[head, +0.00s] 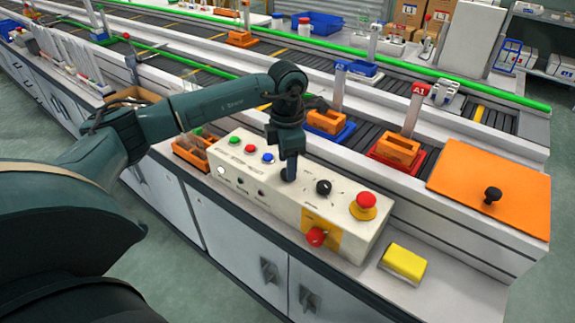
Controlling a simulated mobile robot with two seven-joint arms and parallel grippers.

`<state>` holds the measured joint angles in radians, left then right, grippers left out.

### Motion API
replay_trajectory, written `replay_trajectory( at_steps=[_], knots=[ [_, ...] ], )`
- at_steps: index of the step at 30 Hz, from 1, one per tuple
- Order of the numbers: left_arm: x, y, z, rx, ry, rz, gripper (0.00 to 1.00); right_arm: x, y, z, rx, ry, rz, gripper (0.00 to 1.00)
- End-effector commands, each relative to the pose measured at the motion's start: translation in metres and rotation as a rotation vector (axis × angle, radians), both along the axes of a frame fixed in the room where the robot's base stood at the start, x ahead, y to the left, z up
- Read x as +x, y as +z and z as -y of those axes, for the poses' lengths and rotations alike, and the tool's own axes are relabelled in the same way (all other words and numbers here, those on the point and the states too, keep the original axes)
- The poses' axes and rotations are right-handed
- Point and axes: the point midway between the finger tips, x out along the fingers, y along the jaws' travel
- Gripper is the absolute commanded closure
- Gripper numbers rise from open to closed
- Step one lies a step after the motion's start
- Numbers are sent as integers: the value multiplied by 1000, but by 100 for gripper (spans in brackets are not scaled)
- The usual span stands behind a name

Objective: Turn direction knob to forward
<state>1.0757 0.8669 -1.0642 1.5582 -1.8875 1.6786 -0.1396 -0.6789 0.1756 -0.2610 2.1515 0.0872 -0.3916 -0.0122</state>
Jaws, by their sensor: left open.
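A white control box (280,211) sits on the counter in the middle of the head view. On its top are coloured buttons, a black knob (323,187) and a red mushroom button (366,200) on a yellow base. My left gripper (289,176) points down at the box top, left of this black knob, and is open. A dark part at its fingertips may be a second knob; I cannot tell if the fingers touch it. Labels are too small to read, so which knob sets direction is unclear. My right gripper is not in view.
A red switch (316,237) on a yellow plate is on the box front. A yellow sponge-like block (404,262) lies right of the box. Behind are conveyor lanes with orange bins (397,151), an A1 post (415,108) and an orange plate (485,192).

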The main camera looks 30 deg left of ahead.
Motion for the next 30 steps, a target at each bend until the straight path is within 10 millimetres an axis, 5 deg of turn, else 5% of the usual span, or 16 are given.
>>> replay_trajectory(
  at_steps=[6, 15, 30],
  knots=[
    [0, -19, 0, -1, 1, 1, 48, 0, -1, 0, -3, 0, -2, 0],
    [0, -22, 0, -1, 0, 1, 48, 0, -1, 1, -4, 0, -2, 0],
    [0, -21, 0, -2, 0, 1, 88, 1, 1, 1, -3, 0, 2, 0]
  ],
)
